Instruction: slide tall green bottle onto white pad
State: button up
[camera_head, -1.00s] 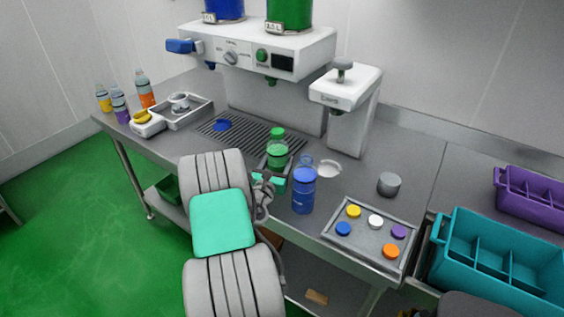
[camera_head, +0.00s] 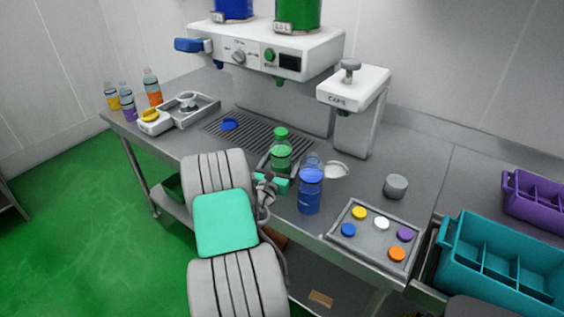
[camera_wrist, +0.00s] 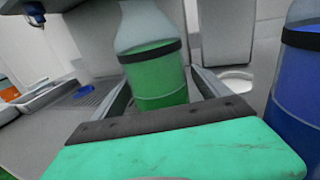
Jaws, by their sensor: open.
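The tall green bottle (camera_head: 281,157) stands upright on the counter at the front edge of the slotted grate, with green liquid inside. My gripper (camera_head: 270,180) is low at its near side, partly hidden by my arm. In the wrist view the open fingers reach along both sides of the green bottle (camera_wrist: 158,70), with gaps that are hard to judge. The round white pad (camera_head: 336,170) lies on the counter to the right, below the caps machine. It also shows in the wrist view (camera_wrist: 236,82), beyond the right finger.
A blue bottle (camera_head: 310,192) stands close on the right, in front of the pad. The caps machine (camera_head: 352,95) stands behind the pad. A tray of coloured caps (camera_head: 348,242) and a grey cylinder (camera_head: 396,186) are farther right. The grate (camera_head: 248,138) lies behind left.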

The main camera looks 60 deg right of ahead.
jog(key=shift+a+f, duration=0.1)
jog(key=shift+a, duration=0.3)
jog(key=s+a+b, duration=0.2)
jog(key=a+b, duration=0.1)
jog(key=a, duration=1.1)
jog(key=shift+d, duration=0.1)
